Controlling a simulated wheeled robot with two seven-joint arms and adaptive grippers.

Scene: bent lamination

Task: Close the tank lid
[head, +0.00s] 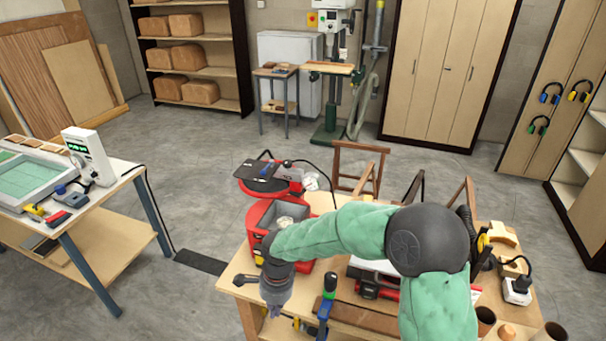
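A red tank (258,219) stands at the left back of the wooden workbench (240,270). Its top looks open, with something pale inside. A red lid-like part (284,186) with a dark panel on it stands up behind the tank; how it joins the tank is too small to tell. My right arm reaches across the tank's right front and hides part of it. My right gripper (275,295) points down in front of the tank, near the bench's front left. Its fingers are too small to tell if they are open or shut. My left gripper is not in view.
A white plug box (516,290) and brown cups are at the right.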

